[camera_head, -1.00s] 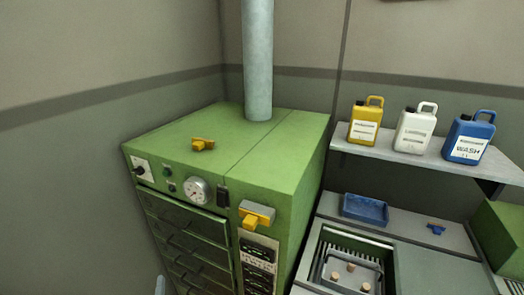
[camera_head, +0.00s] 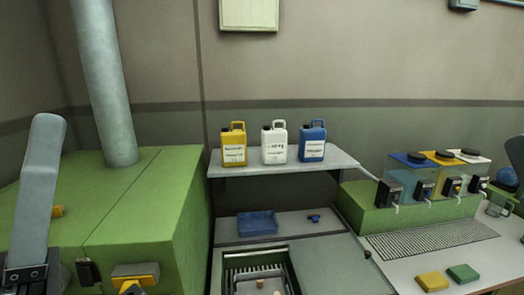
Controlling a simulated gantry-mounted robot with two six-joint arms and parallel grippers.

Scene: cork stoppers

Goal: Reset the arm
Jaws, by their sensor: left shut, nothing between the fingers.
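My left gripper (camera_head: 45,130) stands upright at the left edge of the head view, a long grey finger shape above a black mount. It is shut and holds nothing. It is in front of the green cabinet (camera_head: 160,215) and hides part of its top. A yellow part (camera_head: 57,211) on the cabinet top is partly hidden behind it. My right gripper is not clearly in view.
Yellow (camera_head: 234,146), white (camera_head: 274,144) and blue (camera_head: 312,142) jugs stand on a shelf (camera_head: 340,161). Below are a blue tray (camera_head: 258,224) and an open bay (camera_head: 255,262) with cork stoppers (camera_head: 262,284). A green station (camera_head: 405,212) with pumps is at right. A grey pipe (camera_head: 104,80) rises from the cabinet.

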